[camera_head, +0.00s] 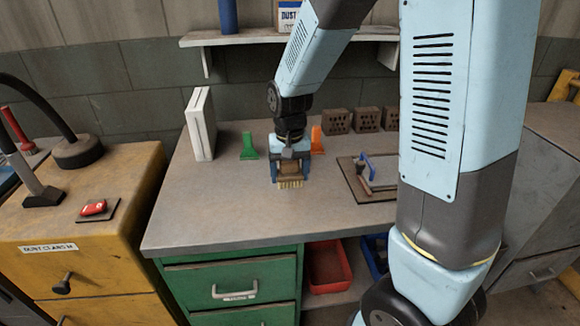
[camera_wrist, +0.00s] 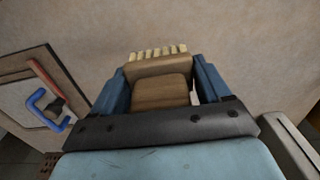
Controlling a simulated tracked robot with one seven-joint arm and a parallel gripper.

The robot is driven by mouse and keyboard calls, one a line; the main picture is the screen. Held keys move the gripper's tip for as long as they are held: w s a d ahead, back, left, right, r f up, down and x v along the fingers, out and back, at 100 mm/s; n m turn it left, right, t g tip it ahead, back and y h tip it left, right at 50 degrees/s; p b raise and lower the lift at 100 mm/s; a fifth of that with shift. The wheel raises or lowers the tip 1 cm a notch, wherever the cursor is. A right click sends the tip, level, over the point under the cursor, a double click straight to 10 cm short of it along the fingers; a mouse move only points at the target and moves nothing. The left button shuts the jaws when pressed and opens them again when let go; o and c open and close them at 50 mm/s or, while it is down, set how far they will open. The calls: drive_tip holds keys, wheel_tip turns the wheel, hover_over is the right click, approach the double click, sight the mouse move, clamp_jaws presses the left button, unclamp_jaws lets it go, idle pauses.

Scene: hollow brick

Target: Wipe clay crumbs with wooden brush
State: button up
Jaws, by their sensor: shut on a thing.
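My gripper (camera_head: 290,172) is over the middle of the grey worktop (camera_head: 225,215), pointing down. Its blue fingers are shut on a wooden brush (camera_wrist: 158,92), whose brown block sits between them in the wrist view. The pale bristles (camera_head: 290,184) point down at the worktop, at or just above its surface; I cannot tell whether they touch. They also show beyond the block in the wrist view (camera_wrist: 158,52). I cannot make out any clay crumbs in either view. The worktop under the gripper is partly hidden.
A board with a blue-handled tool (camera_head: 368,176) lies right of the brush. Behind stand a green piece (camera_head: 249,147), an orange piece (camera_head: 317,140) and hollow bricks (camera_head: 366,119). A white panel (camera_head: 201,124) stands back left. The worktop's front left is clear.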

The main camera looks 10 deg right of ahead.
sight(291, 202)
drive_tip(key=shift+f, duration=3.2)
drive_tip(key=shift+a+f, duration=0.15)
drive_tip(key=shift+c, duration=0.4)
drive_tip(key=shift+a, duration=0.3)
drive_tip(key=shift+a+f, duration=0.35)
drive_tip(key=shift+a, duration=0.4)
drive_tip(key=shift+c, duration=0.5)
drive_tip(key=shift+a+r, duration=0.1)
drive_tip(key=shift+a, duration=0.9)
drive_tip(key=shift+d, duration=2.35)
wheel_tip(291, 202, up, 8)
drive_tip(key=shift+a+f, duration=0.15)
drive_tip(key=shift+r, duration=0.25)
drive_tip(key=shift+s, duration=0.15)
